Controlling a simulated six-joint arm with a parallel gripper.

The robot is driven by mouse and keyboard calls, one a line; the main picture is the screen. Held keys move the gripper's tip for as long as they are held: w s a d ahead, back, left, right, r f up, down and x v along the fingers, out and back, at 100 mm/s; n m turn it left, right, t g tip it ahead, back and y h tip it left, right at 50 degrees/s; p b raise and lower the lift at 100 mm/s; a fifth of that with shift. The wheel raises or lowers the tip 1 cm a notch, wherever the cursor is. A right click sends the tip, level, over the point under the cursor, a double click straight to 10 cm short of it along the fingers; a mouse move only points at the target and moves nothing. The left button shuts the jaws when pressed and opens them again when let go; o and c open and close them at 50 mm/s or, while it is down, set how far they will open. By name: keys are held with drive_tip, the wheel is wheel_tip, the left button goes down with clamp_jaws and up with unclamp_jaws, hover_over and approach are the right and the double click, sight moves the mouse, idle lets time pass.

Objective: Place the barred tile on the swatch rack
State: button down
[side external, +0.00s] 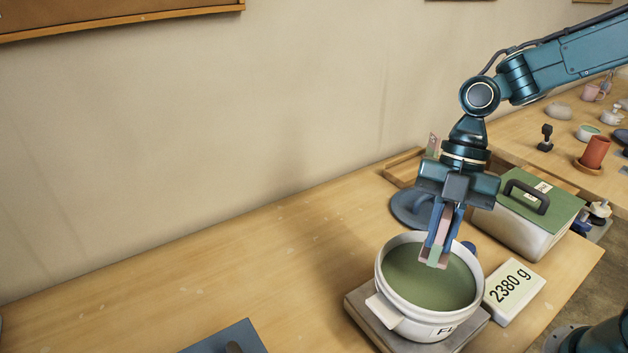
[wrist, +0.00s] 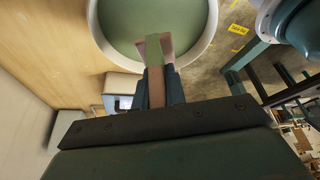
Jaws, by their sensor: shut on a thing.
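My gripper (side external: 440,240) points down over the white pot (side external: 388,290), shut on the barred tile (side external: 434,257). The tile's lower end shows pink with a green band, and in the wrist view the tile (wrist: 154,52) shows a green bar between pink sides. It hangs inside the pot's outline above green liquid (side external: 425,285); I cannot tell whether its tip touches the liquid. A wooden tray or rack (side external: 402,165) with an upright pinkish tile (side external: 433,143) stands behind my wrist, partly hidden. It may be the swatch rack.
The pot stands on a grey scale (side external: 362,312) beside a display block (side external: 513,290) reading 2380 g. A green-lidded box (side external: 545,208) with a dark handle stands at right. A blue disc (side external: 408,207) lies behind the pot. The table (side external: 220,260) is mostly clear at left.

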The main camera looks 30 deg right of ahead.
drive_tip(key=shift+r, duration=0.7)
